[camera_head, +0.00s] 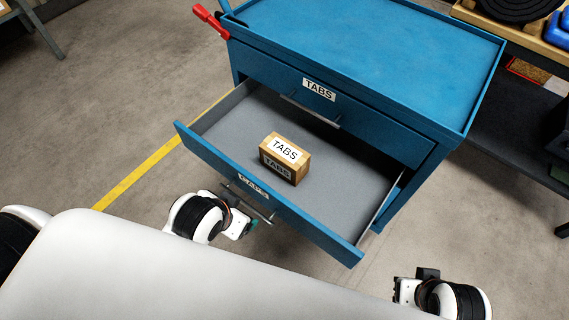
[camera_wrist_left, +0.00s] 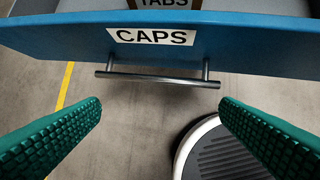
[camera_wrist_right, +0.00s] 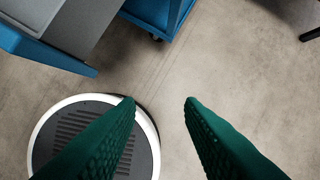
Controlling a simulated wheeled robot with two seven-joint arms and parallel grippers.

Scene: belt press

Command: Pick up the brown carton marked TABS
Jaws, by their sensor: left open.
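The brown carton marked TABS (camera_head: 285,159) sits upright on the floor of the open lower drawer (camera_head: 330,182), with white labels on its top and front. In the left wrist view only the carton's lower front (camera_wrist_left: 163,3) shows, past the drawer front marked CAPS (camera_wrist_left: 200,36). My left gripper (camera_wrist_left: 160,100) is open and empty, its green fingers either side of and just short of the drawer's bar handle (camera_wrist_left: 158,80). In the head view it is partly hidden near that handle. My right gripper (camera_wrist_right: 162,100) is open and empty over bare floor, to the right of the drawer.
The blue cabinet (camera_head: 370,40) has a shut upper drawer marked TABS (camera_head: 370,110). A red handle (camera_head: 210,20) sticks out at its upper left corner. A dark shelf (camera_head: 515,120) with goods stands at the right. The drawer around the carton is empty.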

